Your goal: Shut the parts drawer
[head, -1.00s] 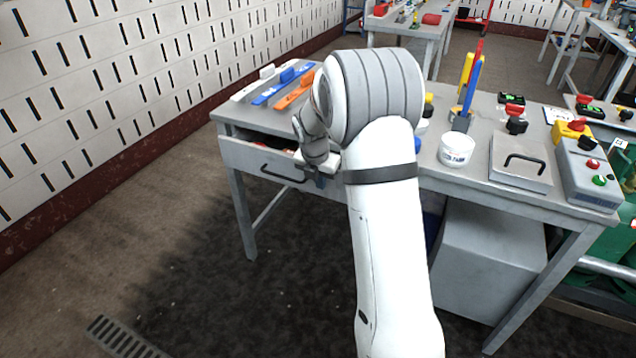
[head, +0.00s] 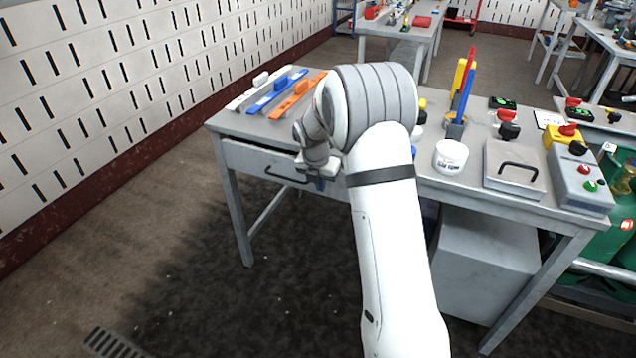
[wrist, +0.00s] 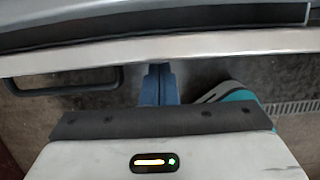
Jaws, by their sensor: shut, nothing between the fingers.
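The parts drawer (head: 248,164) is under the left part of the grey workbench, its front close to the bench's edge. Only a narrow dark strip shows above its front, and its contents are not visible. Its dark bar handle (head: 285,178) is on the front and also shows at left in the wrist view (wrist: 65,90). My gripper (head: 321,181) is at the right end of the drawer front, partly hidden by my wrist. In the wrist view its blue fingers (wrist: 160,84) are together and empty, with their tips at the pale drawer front; contact cannot be told.
The workbench (head: 412,190) carries white, blue and orange parts (head: 278,90) at left. A white tub (head: 451,157), a lidded box with a handle (head: 515,172) and a control box (head: 580,180) stand at right. A grey cabinet (head: 485,250) is below. Floor left of the bench is clear.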

